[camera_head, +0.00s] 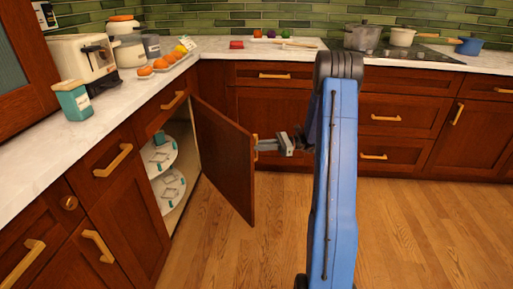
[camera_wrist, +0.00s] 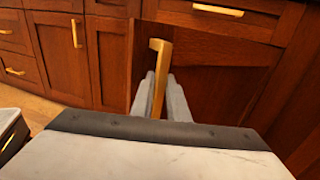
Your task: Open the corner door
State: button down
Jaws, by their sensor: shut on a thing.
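The corner door (camera_head: 226,152) is a dark red-brown wooden panel. It stands partly open, swung out from the left cabinet run. Behind it the corner cabinet shows round white shelves (camera_head: 170,188) with items on them. The door's brass handle (camera_head: 255,147) is on its free edge; the handle also shows upright in the wrist view (camera_wrist: 159,75). My gripper (camera_head: 262,146) is shut on this handle, with its fingers on either side of it in the wrist view (camera_wrist: 161,97). Part of the handle is hidden between the fingers.
A marble counter (camera_head: 215,70) runs along the left and back, with a toaster (camera_head: 85,60), jars, a tray of oranges (camera_head: 160,66) and pots (camera_head: 362,37). Closed drawers and cabinets line both sides. The wooden floor (camera_head: 230,245) in front of the door is clear.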

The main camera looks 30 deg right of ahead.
jog(key=shift+w+r, duration=0.1)
jog(key=shift+w, duration=0.15)
jog(key=c, duration=1.8)
grip_release()
jog(key=shift+a, duration=0.15)
jog(key=shift+o, duration=0.2)
jog(key=v, duration=1.7)
jog(key=shift+d, duration=0.3)
jog(key=shift+a, duration=0.1)
